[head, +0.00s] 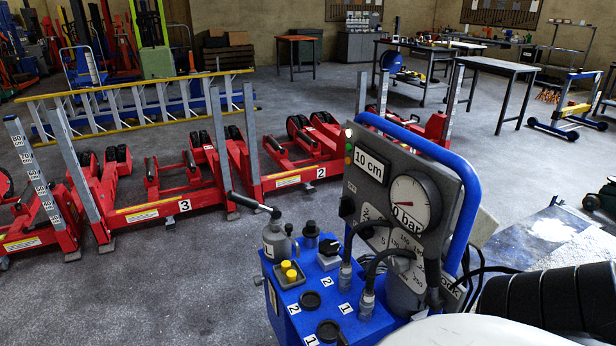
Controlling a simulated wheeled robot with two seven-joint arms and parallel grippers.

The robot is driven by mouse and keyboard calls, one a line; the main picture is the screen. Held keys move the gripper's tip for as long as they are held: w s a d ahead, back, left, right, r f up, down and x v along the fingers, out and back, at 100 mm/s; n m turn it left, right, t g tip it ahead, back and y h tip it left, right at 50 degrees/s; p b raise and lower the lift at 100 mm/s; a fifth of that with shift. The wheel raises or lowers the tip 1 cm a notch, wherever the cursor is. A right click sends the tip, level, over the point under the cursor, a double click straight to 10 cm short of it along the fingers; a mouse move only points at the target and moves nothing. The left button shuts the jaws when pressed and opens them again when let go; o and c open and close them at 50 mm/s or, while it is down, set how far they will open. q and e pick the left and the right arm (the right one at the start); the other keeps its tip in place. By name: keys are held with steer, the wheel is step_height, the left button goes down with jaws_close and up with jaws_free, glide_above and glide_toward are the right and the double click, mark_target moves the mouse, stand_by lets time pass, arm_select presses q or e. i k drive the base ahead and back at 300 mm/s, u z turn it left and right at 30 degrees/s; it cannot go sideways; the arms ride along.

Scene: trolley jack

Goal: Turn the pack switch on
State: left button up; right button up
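The blue power pack (310,300) stands in the near centre-right with a tilted grey control panel (378,193). The panel has a "10 cm" display (371,166), a round gauge (412,203) reading about 0 bar and small lamps (348,147) at its left edge. A black knob (346,207) sits low on that edge; I cannot tell whether it is the pack switch or how it is set. A grey dial-like knob (398,261) sits lower, partly behind hoses. Neither of my grippers shows in the head view.
Numbered red jacks (150,211) stand left and behind the pack. Workbenches (497,68) stand at the back right. Black ribbed cylinders (555,297) are near right. Grey floor (180,290) is clear at the front left.

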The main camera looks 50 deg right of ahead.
mark_target(346, 205)
steer(key=i, duration=1.95)
steer(key=z, duration=2.3)
